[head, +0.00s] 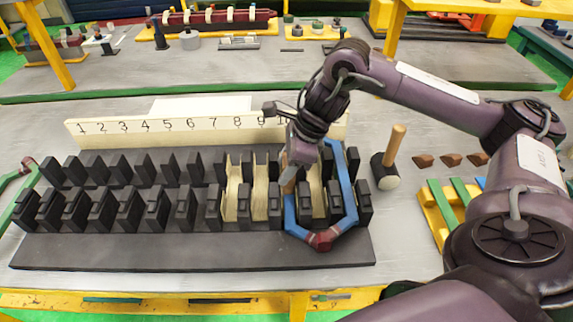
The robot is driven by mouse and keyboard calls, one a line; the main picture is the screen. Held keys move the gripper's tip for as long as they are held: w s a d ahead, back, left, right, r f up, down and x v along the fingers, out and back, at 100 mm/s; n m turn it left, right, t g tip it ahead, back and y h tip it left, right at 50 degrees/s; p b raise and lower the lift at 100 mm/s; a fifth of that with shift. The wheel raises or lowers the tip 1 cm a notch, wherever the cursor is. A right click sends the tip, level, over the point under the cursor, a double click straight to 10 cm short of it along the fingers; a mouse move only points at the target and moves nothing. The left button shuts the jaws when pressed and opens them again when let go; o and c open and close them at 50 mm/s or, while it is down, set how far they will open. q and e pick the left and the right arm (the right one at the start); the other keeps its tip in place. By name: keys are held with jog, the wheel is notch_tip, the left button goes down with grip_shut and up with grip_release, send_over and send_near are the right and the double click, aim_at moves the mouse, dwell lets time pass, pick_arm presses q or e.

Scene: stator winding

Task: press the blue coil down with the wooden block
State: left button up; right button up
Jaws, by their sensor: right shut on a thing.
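The blue coil (349,192) is a loop with a red-brown lower end, lying over the right end of the black slotted stator (190,250). Its left side runs down next to my right gripper and its right side lies near the last black teeth. My right gripper (292,172) is over the slots inside the coil's left side. It is shut on the wooden block (287,184), which is mostly hidden by the fingers. I cannot tell whether the block touches the coil. My left gripper is not in view.
A numbered wooden strip (150,125) stands behind the stator. Pale liners (245,190) sit in some slots. A mallet (386,170) stands right of the coil, with several brown wedges (450,160) beyond. A yellow rack (437,215) with green strips is at the right.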

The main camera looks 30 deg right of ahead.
jog(key=shift+s+f, duration=0.3)
jog(key=shift+f, duration=0.15)
jog(key=shift+w+r+p, duration=0.2)
jog(key=shift+r+p, duration=0.5)
jog(key=shift+r, duration=0.05)
notch_tip(320, 180, up, 10)
jog(key=p, duration=0.7)
jog(key=shift+w+r, duration=0.1)
jog(key=shift+r, duration=0.15)
jog(key=shift+f, duration=0.1)
